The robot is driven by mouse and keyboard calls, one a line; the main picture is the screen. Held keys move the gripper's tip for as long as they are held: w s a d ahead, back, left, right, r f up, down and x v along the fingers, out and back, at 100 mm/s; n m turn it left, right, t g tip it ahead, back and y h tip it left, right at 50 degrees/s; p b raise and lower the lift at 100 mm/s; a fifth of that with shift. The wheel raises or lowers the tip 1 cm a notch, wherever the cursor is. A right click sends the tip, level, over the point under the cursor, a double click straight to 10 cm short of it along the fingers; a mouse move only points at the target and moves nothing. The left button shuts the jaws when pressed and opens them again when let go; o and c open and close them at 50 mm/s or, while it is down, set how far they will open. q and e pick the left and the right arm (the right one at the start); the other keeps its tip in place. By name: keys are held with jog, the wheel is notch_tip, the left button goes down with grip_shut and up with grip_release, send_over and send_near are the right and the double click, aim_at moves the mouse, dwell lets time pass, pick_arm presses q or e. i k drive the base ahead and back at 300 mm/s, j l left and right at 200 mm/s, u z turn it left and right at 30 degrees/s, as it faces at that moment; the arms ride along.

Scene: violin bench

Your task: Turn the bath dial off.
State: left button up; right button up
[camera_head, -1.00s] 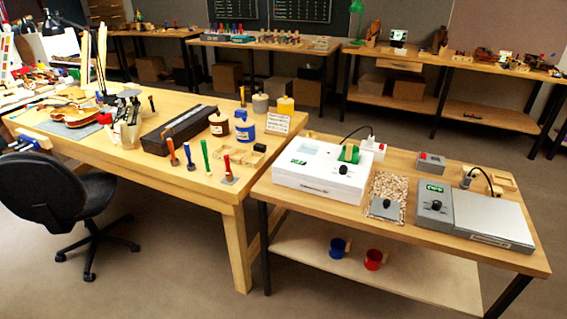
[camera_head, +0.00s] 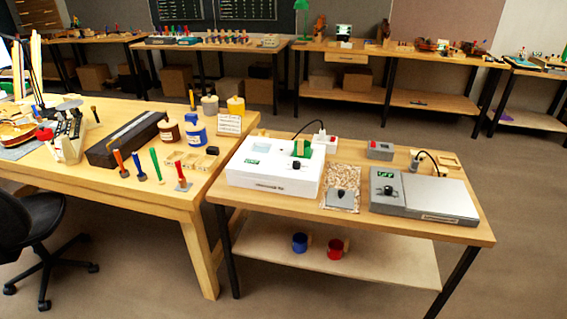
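Two appliances with black dials stand on the near right bench (camera_head: 225,195). One is a white box (camera_head: 262,180) with a small green display and a black dial (camera_head: 296,166) on its top right. The other is a grey control unit (camera_head: 384,180) with a green display and a black dial (camera_head: 388,190), joined to a flat silver cover (camera_head: 438,195). I cannot tell from labels which is the bath; the lettering and dial settings are too small to read. Neither of my grippers is in view.
A speckled mat (camera_head: 343,178) with a dark grey piece lies between the appliances. A grey box with a red button (camera_head: 380,150) stands behind. Blue (camera_head: 300,242) and red (camera_head: 336,248) mugs sit on the lower shelf. Open floor lies in front; a black chair (camera_head: 30,235) stands left.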

aim_at(296, 165)
jog(key=l+u, duration=0.1)
jog(key=u, duration=0.25)
jog(key=i+l+u, duration=0.1)
jog(key=u, duration=0.25)
jog(key=l+u, duration=0.1)
jog(key=u, duration=0.25)
jog(key=l+u, duration=0.3)
jog(key=l, duration=0.15)
jog(key=l+u, duration=0.25)
jog(key=l, duration=0.2)
